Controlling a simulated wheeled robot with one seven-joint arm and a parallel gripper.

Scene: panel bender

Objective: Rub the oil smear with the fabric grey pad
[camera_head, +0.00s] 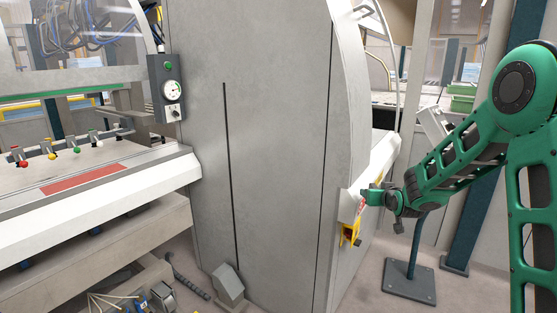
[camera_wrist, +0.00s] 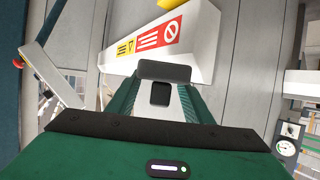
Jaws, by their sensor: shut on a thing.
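My gripper (camera_head: 372,196) is at the end of my green arm, close to the side of the large grey machine housing at the right of the head view. In the wrist view its green fingers (camera_wrist: 163,98) are shut on the dark grey pad (camera_wrist: 165,71), which shows at the fingertips. The pad is in front of a white box (camera_wrist: 185,38) with red and yellow warning labels; I cannot tell whether they touch. In the head view the pad is too small to make out. I cannot make out the oil smear in either view.
The grey machine housing (camera_head: 270,130) fills the middle. A yellow part (camera_head: 349,234) hangs below the gripper. A gauge box (camera_head: 168,90) is on the housing's left. A bench with a red patch (camera_head: 85,178) is at left. A post's base plate (camera_head: 409,282) stands on the floor.

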